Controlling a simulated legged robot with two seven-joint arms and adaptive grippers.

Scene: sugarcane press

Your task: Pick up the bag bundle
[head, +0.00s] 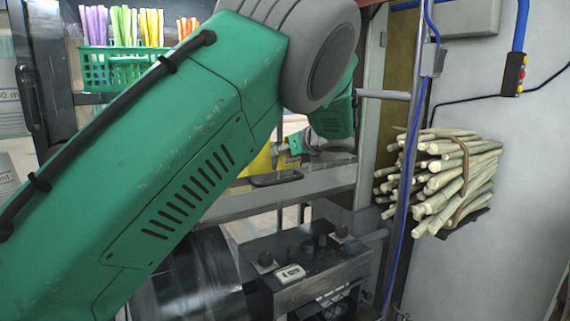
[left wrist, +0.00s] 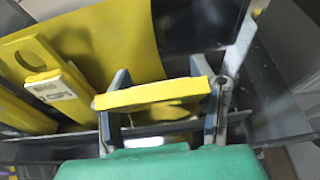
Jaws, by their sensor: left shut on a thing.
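The bag bundle is yellow. In the left wrist view a thick yellow strip of the bag bundle (left wrist: 152,94) lies between the two fingers of my left gripper (left wrist: 168,97), which is shut on it. In the head view a bit of yellow (head: 261,162) shows behind my green arm, beside my left gripper (head: 291,147). My arm hides most of the bundle there. My right gripper is in neither view.
Other yellow pieces, one with a round hole (left wrist: 38,62), lie close by. A metal shelf edge (head: 290,191) runs below the gripper. A control box (head: 310,262) is underneath. A cane bundle (head: 440,180) hangs at right; a green basket (head: 108,70) stands at upper left.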

